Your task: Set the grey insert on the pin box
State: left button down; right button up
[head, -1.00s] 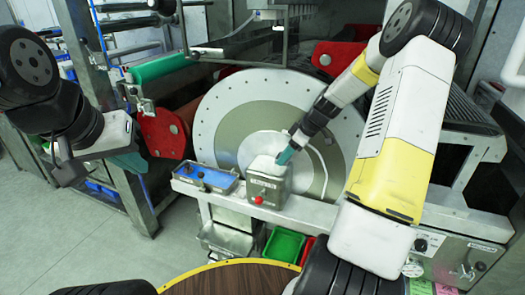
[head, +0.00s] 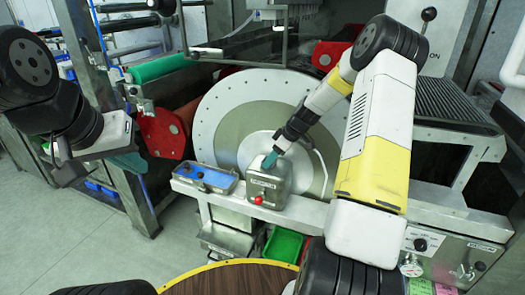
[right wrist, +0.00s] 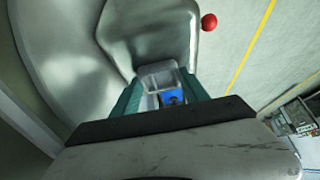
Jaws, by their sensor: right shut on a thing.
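My right gripper (head: 270,161) reaches down from the upper right, its teal fingertips at the top of a metal box with a red knob (head: 268,186). In the right wrist view the teal fingers close around a small grey piece (right wrist: 160,76), which looks like the grey insert, with a blue patch just below it. The metal box (right wrist: 150,35) lies right beyond the fingertips; I cannot tell whether the piece touches it. I cannot tell for sure which container is the pin box. My left gripper (head: 125,161) hangs at the left, away from the boxes; its jaws are unclear.
A shallow blue tray (head: 204,178) sits left of the metal box on the same pale rail. A large round drum plate (head: 235,105) stands close behind. A green bin (head: 284,245) is below, and a round wooden table edge (head: 230,279) is in front.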

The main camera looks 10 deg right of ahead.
jog(key=o, duration=1.3)
jog(key=shift+f, duration=0.1)
jog(key=shift+o, duration=0.2)
jog(key=v, duration=1.2)
jog(key=s+a+r+m+h, duration=0.2)
jog(key=s+a+r, duration=0.3)
jog(key=s+r, duration=0.25)
jog(key=s+a+r+m+t, duration=0.1)
jog(key=s+a+r+m, duration=0.1)
jog(key=s, duration=0.5)
jog(key=s+a+r+m+t, duration=0.1)
jog(key=s+r+m, duration=0.2)
jog(key=s, duration=0.5)
jog(key=s+a+r+m, duration=0.2)
jog(key=s+r+m, duration=0.1)
jog(key=s, duration=0.5)
jog(key=shift+a+r+m+t+h, duration=0.25)
jog(key=shift+a+m+t+h, duration=0.05)
jog(key=shift+a+t+h, duration=0.1)
